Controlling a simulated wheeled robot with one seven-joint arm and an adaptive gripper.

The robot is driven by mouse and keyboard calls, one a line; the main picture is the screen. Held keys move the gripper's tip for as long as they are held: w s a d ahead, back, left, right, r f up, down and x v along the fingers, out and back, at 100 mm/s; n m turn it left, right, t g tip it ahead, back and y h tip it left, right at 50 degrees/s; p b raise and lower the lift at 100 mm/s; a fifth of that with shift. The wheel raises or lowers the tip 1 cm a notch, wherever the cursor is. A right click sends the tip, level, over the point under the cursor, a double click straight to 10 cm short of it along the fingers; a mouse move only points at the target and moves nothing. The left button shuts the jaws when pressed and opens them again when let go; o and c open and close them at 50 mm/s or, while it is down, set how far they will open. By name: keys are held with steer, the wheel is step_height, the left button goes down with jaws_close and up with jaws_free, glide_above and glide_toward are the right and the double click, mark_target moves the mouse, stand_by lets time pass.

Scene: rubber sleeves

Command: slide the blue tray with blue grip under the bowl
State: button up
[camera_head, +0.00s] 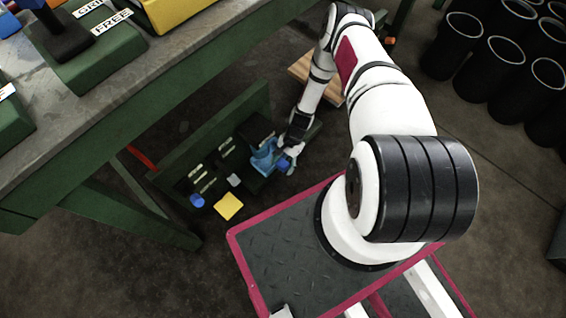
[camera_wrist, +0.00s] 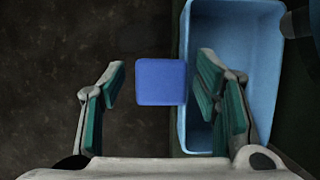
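In the wrist view, a light blue tray (camera_wrist: 235,20) with raised walls fills the right of centre. A darker blue square grip (camera_wrist: 160,82) overlaps its left edge and sticks out to the left. My gripper (camera_wrist: 160,72) is open, with one green-padded finger on each side of the grip and a small gap visible on both sides. The right finger appears over the tray. In the head view, my gripper (camera_head: 286,161) is low at the right side of the light blue tray (camera_head: 263,158). I cannot make out a bowl clearly in either view.
A green rack (camera_head: 185,152) with several labelled places surrounds the tray. A yellow piece (camera_head: 228,206) and another blue piece (camera_head: 197,200) are at its front left. A grey-topped workbench (camera_head: 150,95) stands above left. Black cylinders (camera_head: 505,50) stand at the upper right.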

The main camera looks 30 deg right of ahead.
steer(key=shift+r, duration=0.15)
steer(key=shift+w+d+r, duration=0.1)
steer(key=shift+d+r, duration=0.1)
steer(key=shift+r, duration=0.15)
steer(key=w+d, duration=0.4)
steer(key=d, duration=0.7)
steer(key=shift+d, duration=0.15)
steer(key=shift+r, duration=0.1)
steer(key=p+v, duration=0.5)
steer(key=v, duration=1)
steer(key=shift+d+r, duration=0.15)
steer(key=shift+r, duration=0.2)
stand_by(0.4)
stand_by(0.6)
steer(key=a+r+b+x, duration=0.1)
steer(key=a+b+x, duration=0.1)
steer(key=b+x, duration=0.3)
steer(key=s+a+b+x, duration=0.1)
steer(key=b+x, duration=0.3)
steer(key=x, duration=1)
steer(key=shift+a+r+b, duration=0.35)
steer(key=shift+a, duration=0.2)
